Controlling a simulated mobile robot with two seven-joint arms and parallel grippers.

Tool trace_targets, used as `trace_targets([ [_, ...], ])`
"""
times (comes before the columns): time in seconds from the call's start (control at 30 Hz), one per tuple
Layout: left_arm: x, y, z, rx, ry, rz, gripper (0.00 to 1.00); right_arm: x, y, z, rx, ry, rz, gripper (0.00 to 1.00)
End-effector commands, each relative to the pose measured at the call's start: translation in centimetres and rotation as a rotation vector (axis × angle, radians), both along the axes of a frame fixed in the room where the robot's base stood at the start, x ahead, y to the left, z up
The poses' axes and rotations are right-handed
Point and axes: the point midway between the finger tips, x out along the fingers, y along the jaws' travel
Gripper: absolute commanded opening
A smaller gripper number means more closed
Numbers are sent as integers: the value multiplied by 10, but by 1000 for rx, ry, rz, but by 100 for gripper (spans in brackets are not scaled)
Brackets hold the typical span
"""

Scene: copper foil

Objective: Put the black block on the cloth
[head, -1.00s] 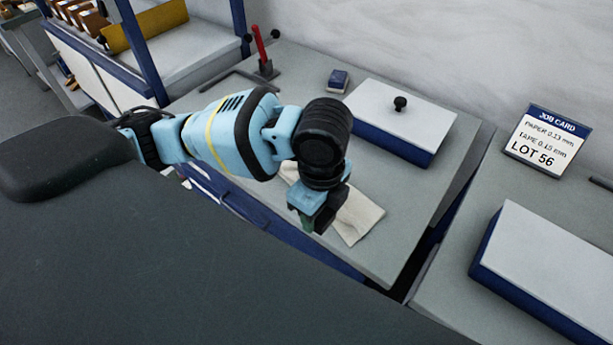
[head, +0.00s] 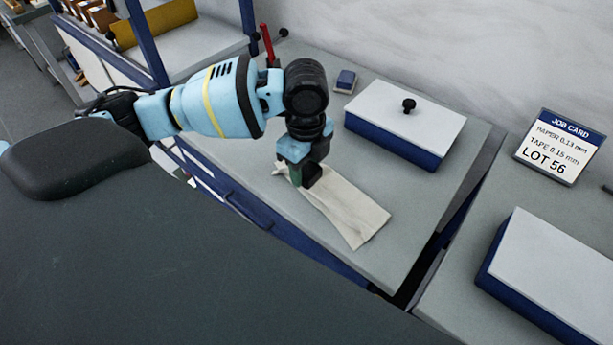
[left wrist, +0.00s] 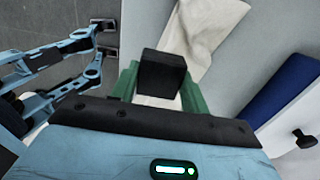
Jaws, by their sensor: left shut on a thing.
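My left gripper (head: 303,178) has green fingers and is shut on the black block (left wrist: 160,72). The block shows clearly between the fingers in the left wrist view. In the head view the gripper hangs over the upper left end of the cream cloth (head: 352,216). The cloth is a long, slightly creased strip lying flat on the grey bench top. In the left wrist view the cloth (left wrist: 205,32) runs behind and beyond the block. I cannot tell whether the block touches the cloth. My right gripper is not in view.
A blue box with a white lid and black knob (head: 435,112) stands on the bench behind the cloth. A small blue block (head: 346,80) and a red upright tool (head: 267,42) are farther back. Another white-topped blue box (head: 560,265) is on the right bench, across a dark gap.

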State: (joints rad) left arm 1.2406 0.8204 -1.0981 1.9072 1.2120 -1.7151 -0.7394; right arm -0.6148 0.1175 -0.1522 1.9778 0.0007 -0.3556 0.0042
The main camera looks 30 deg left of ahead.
Motion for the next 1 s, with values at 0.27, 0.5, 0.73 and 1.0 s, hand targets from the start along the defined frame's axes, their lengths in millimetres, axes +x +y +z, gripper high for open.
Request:
trace_targets([
  [0.27,-2,-2,-33,0,1,-3,3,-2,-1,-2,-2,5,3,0],
  [0.5,-2,-2,-33,-1,0,-4,3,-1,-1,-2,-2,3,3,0],
  [0.73,-2,-2,-38,-1,0,-4,3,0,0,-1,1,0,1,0],
  [1.0,-2,-2,-44,-1,0,-4,3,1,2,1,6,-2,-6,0],
])
